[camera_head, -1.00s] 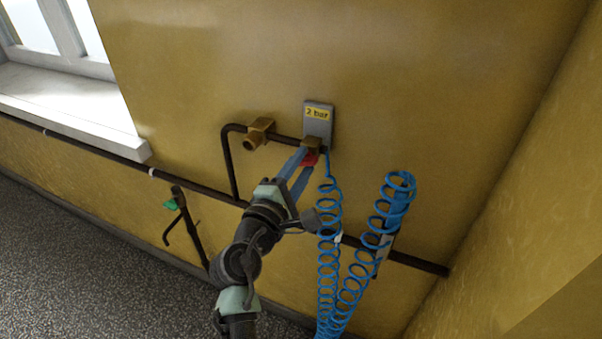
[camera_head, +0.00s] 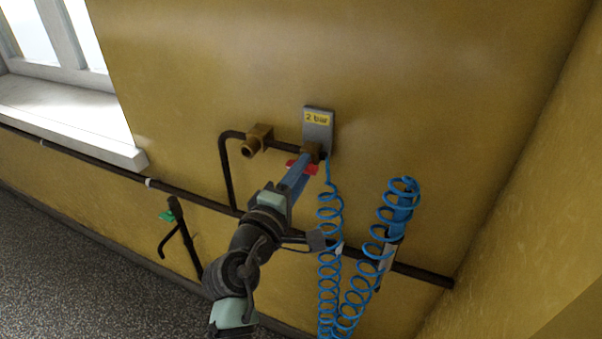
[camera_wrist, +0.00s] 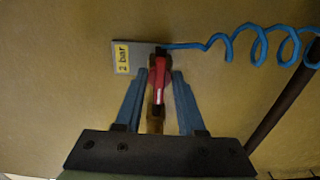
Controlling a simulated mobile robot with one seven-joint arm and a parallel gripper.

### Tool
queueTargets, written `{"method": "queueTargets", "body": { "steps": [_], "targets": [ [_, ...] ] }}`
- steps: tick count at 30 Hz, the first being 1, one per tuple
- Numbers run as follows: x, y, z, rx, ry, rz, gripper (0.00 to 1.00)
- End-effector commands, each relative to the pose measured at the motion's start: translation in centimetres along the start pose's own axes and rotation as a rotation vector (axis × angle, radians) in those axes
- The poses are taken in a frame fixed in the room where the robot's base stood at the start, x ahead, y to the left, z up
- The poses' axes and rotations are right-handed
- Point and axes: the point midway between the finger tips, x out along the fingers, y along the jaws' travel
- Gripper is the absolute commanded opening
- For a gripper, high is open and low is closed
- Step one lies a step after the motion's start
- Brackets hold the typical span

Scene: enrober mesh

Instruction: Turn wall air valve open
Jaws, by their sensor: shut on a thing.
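The wall air valve (camera_head: 312,151) is a brass body below a grey plate (camera_head: 319,122) with a yellow "2 bar" label. Its red handle (camera_head: 312,169) shows on both sides of my fingers in the head view, lying roughly sideways. In the wrist view the red handle (camera_wrist: 159,82) runs between my two blue fingers. My gripper (camera_head: 302,162) is at the valve and shut on the handle. The gripper also fills the lower middle of the wrist view (camera_wrist: 159,76). My fingers hide part of the handle in the head view.
A blue coiled hose (camera_head: 329,212) hangs from the valve, close to the right of my arm. Another coil hangs on a holder (camera_head: 389,252). A dark pipe (camera_head: 420,271) runs along the wall. A brass fitting (camera_head: 257,139) and a green-handled tap (camera_head: 167,216) are at left.

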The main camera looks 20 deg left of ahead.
Motion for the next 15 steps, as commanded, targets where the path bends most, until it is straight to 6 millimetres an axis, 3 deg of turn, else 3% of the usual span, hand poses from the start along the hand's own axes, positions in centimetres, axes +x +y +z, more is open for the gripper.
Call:
{"method": "queueTargets", "body": {
  "steps": [4, 5, 15],
  "targets": [
    [0.0, -0.05, 0.03, -0.002, -0.001, -0.001, 0.0],
    [0.0, -0.05, 0.03, -0.002, -0.001, -0.001, 0.42],
    [-0.3, -0.06, 0.0, -0.003, 0.0, 0.0, 0.45]
  ]
}}
